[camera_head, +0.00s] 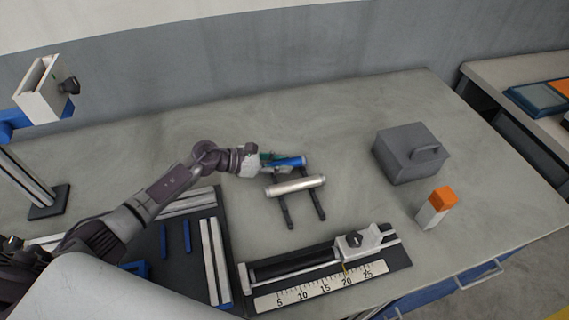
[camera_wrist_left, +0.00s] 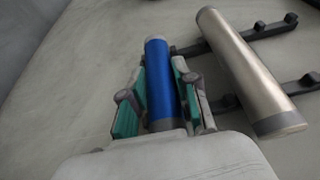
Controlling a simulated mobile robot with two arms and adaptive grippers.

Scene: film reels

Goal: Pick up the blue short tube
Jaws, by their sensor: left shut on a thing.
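The blue short tube (camera_head: 289,162) lies at the far end of the dark rack on the table. In the left wrist view the blue tube (camera_wrist_left: 160,85) has a grey end cap and sits between the two green-padded fingers. My left gripper (camera_head: 271,160) reaches in from the left and is shut on the tube; the left wrist view shows its fingers (camera_wrist_left: 158,95) on both sides of it. I cannot tell whether the tube touches the rack. My right gripper is not in view.
A silver tube (camera_head: 296,185) lies on the dark rack (camera_head: 287,212), close beside the blue one. A grey box (camera_head: 405,155) and an orange-topped block (camera_head: 436,208) stand right. A ruler fixture (camera_head: 320,285) and a dark tray (camera_head: 175,238) lie nearer.

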